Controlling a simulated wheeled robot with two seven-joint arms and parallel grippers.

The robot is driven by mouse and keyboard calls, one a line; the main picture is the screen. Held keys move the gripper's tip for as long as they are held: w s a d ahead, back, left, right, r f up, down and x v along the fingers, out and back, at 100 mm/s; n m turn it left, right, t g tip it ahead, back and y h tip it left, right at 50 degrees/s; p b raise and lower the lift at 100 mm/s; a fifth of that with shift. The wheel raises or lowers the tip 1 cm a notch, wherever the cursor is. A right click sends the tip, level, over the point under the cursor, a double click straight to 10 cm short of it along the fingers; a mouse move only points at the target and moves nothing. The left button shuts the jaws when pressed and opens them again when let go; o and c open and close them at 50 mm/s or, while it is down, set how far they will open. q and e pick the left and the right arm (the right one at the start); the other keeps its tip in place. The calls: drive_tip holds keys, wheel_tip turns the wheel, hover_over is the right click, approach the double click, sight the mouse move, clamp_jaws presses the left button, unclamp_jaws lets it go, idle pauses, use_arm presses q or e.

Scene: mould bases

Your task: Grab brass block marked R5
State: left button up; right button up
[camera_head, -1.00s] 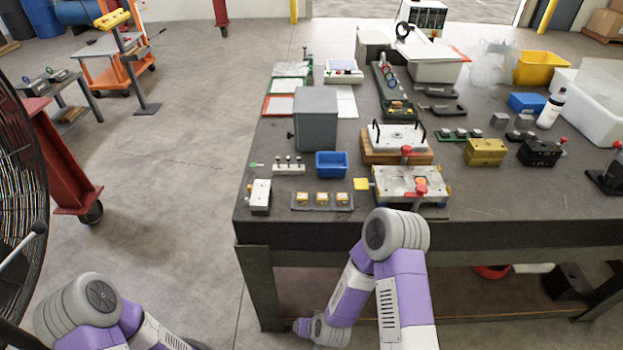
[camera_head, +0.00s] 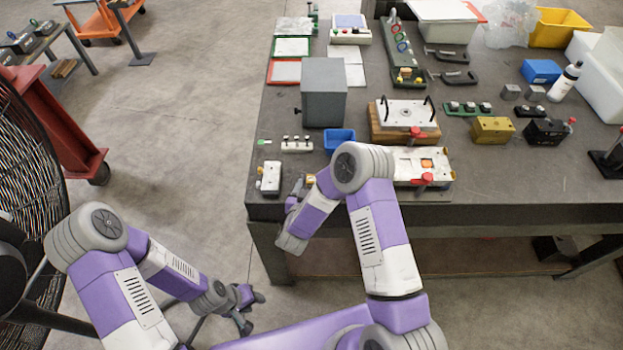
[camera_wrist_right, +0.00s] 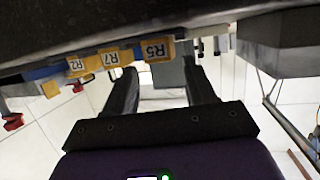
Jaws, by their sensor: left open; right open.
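The brass block marked R5 (camera_wrist_right: 157,48) shows in the right wrist view, at the right end of a row with brass blocks marked R7 (camera_wrist_right: 110,60) and R2 (camera_wrist_right: 76,66). My right gripper (camera_wrist_right: 162,72) is open and empty, its fingers pointing toward R5, which appears ahead of them; contact cannot be told. In the head view my right arm hides most of the row; a bit of one brass block (camera_head: 311,180) shows beside the right gripper (camera_head: 298,187). My left gripper (camera_head: 250,308) is open and empty, low in front of the table.
The workbench (camera_head: 500,185) carries a grey box (camera_head: 323,92), a blue bin (camera_head: 339,139), a white-and-grey block (camera_head: 271,177) and a mould base (camera_head: 425,165) near the row. A black fan (camera_head: 30,160) stands at the left.

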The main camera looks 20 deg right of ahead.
sight(311, 180)
drive_tip(key=x, duration=0.3)
drive_tip(key=shift+w+d+f, duration=0.1)
drive_tip(key=shift+w, duration=0.2)
drive_tip(key=shift+s, duration=0.1)
drive_tip(key=shift+c, duration=0.3)
clamp_jaws()
